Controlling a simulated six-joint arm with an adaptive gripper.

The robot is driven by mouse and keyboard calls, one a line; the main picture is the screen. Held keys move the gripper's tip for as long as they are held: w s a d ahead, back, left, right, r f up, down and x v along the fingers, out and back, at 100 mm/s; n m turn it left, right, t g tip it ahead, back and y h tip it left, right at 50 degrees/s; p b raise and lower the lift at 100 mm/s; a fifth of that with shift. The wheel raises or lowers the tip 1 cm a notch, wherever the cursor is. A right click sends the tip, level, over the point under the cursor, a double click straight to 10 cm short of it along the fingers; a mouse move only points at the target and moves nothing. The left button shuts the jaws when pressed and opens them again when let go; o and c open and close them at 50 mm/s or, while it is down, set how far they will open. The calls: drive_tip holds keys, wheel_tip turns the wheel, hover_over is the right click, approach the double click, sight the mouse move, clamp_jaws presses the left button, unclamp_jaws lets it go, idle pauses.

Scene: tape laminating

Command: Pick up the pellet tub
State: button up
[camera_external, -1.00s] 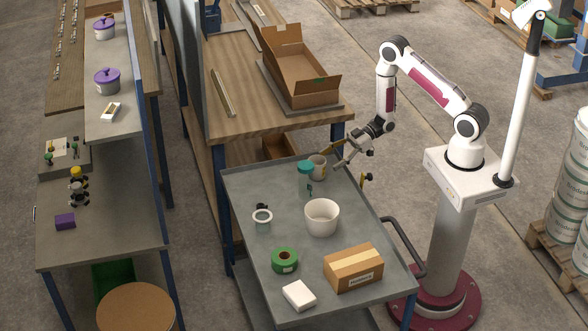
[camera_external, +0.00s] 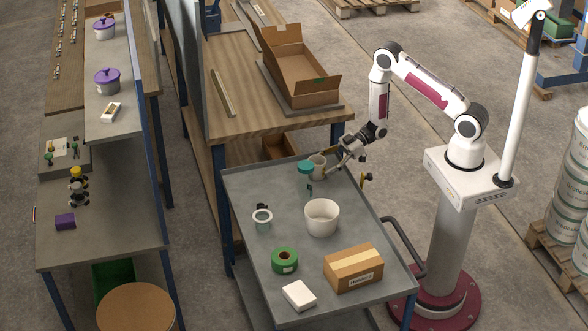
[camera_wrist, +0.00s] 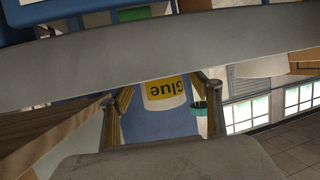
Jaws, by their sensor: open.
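The cart (camera_external: 245,185) also holds a white bowl-like container (camera_external: 321,218), a ring-topped item (camera_external: 262,217), a green tape roll (camera_external: 284,260), a cardboard box (camera_external: 353,268) and a white block (camera_external: 299,296). A wooden bench (camera_external: 235,115) stands behind. The cart's left side has free room.

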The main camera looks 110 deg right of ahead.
sight(317, 170)
drive_tip(key=shift+x, duration=1.75)
drive_tip(key=shift+f, duration=0.15)
drive_tip(key=c, duration=1.3)
